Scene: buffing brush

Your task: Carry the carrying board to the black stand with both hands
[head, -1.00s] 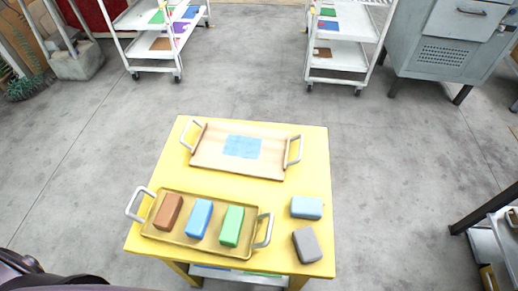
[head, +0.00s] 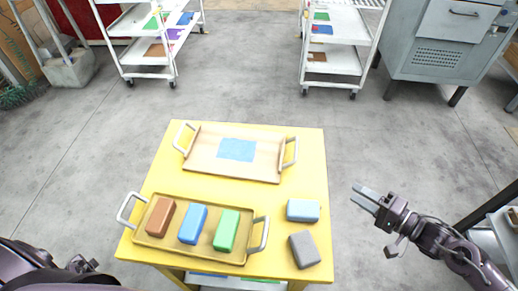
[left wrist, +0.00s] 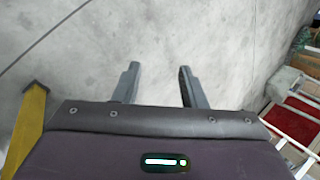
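A wooden board (head: 205,158) with two pale end handles and a blue square patch lies at the back of the yellow table (head: 170,178). A brown tray (head: 175,244) with two handles lies at the front left, holding a brown, a blue and a green block. My right gripper (head: 364,197) is open and empty, over the floor to the right of the table. My left gripper (left wrist: 158,84) is open and empty over bare floor in the left wrist view; part of its arm shows at the head view's lower left. A black stand edge (head: 488,206) shows at the far right.
A light-blue block (head: 303,210) and a grey block (head: 304,250) lie on the table's right side. Two white shelf carts (head: 150,50) (head: 340,50) and a grey cabinet (head: 440,50) stand at the back. The floor between is clear.

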